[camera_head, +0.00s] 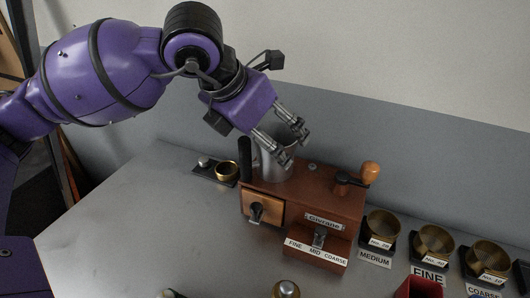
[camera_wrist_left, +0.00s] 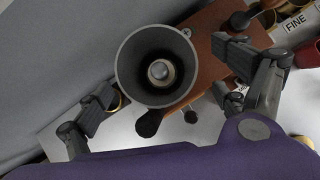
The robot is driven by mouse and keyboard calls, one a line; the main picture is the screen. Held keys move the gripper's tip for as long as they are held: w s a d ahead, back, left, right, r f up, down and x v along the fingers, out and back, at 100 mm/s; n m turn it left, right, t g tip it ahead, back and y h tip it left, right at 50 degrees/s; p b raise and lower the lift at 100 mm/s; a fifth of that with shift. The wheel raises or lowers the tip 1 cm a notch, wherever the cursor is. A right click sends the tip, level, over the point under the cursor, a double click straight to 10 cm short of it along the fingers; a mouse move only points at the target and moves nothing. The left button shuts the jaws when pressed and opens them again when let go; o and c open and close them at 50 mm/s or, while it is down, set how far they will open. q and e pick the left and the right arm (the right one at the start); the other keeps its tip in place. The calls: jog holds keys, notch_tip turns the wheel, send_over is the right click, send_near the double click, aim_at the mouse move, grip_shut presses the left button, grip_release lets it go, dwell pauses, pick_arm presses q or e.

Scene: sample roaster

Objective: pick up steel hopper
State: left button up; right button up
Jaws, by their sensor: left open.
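The steel hopper (camera_head: 275,165) is a grey metal cup standing upright on top of the wooden grinder (camera_head: 305,205). In the left wrist view the hopper (camera_wrist_left: 124,66) shows from above as a round rim with a dark inside and a small round fitting at its bottom. My left gripper (camera_head: 288,146) comes down at a slant from above, with its fingers at the hopper's upper part. In the wrist view its open fingers (camera_wrist_left: 160,105) lie to either side of the hopper, with gaps between. My right gripper is not in view.
The grinder has a crank with a wooden knob (camera_head: 370,172), a drawer (camera_head: 262,208) and a FINE-MID-COARSE scale (camera_head: 316,253). A black post (camera_head: 244,158) stands close left of the hopper. Brass sieves (camera_head: 434,243) line the right. The table's left part (camera_head: 130,225) is clear.

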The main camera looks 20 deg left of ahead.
pick_arm(q)
jog(key=x, duration=0.6)
jog(key=shift+w+a, duration=0.1)
jog(key=shift+w, duration=0.05)
jog(key=c, duration=1.3)
